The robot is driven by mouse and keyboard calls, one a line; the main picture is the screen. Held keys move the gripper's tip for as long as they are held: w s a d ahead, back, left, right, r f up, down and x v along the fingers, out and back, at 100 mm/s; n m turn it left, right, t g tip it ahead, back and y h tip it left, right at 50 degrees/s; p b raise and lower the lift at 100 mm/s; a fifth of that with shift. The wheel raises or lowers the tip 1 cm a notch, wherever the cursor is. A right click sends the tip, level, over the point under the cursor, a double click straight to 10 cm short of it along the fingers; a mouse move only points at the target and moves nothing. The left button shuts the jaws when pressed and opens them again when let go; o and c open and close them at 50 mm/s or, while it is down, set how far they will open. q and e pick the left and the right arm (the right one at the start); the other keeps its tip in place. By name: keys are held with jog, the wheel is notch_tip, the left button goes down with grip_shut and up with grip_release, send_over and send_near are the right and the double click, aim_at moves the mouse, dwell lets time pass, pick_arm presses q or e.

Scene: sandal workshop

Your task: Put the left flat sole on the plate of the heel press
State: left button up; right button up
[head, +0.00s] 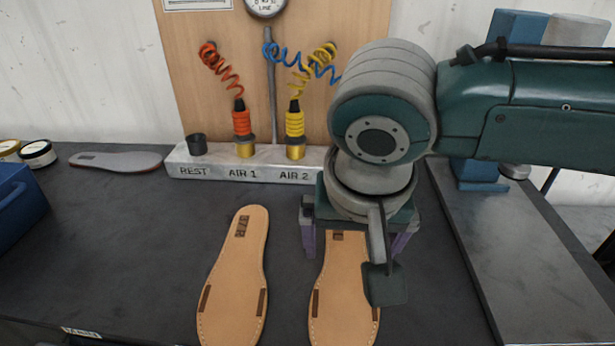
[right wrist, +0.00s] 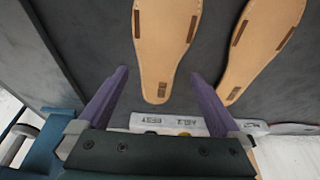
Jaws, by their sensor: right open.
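Two tan flat soles lie side by side on the dark bench, heel ends toward the air rack. The one on the left in the head view (head: 235,270) bears a stamp that looks like 37R. The other, apparently the left flat sole (head: 338,290), is partly hidden by my arm, its stamp mostly covered. My right gripper (head: 353,243) is open over its heel end. In the right wrist view, the purple fingers (right wrist: 160,76) stand either side of that heel (right wrist: 164,60), with gaps on both sides. My left gripper is out of view.
A metal rack (head: 215,172) with orange and yellow air tools stands behind the soles. A grey insole (head: 115,161), jars and a blue box (head: 15,205) are at left. A raised grey slab (head: 540,270) and blue machine (head: 515,25) are at right, partly behind my arm.

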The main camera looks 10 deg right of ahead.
aim_at(344, 267)
jog(key=b+x, duration=0.3)
jog(key=shift+w+f, duration=0.1)
jog(key=shift+f, duration=0.15)
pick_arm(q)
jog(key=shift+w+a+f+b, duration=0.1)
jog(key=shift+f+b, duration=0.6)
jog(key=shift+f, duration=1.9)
pick_arm(e)
jog(key=shift+x, duration=1.15)
jog(key=shift+a, duration=0.1)
jog(key=shift+c, duration=0.2)
jog(key=c, duration=0.9)
jog(key=shift+s+a+r+p, duration=0.15)
jog(key=shift+s+r+p, duration=0.4)
jog(key=shift+p, duration=0.55)
jog(key=shift+s+a+r+p, duration=0.15)
jog(key=shift+s+r+p, duration=0.4)
jog(key=shift+p, duration=0.55)
jog(key=shift+c, duration=0.2)
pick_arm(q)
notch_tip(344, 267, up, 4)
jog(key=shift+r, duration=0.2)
pick_arm(e)
jog(key=shift+w+r, duration=0.1)
jog(key=shift+w, duration=0.05)
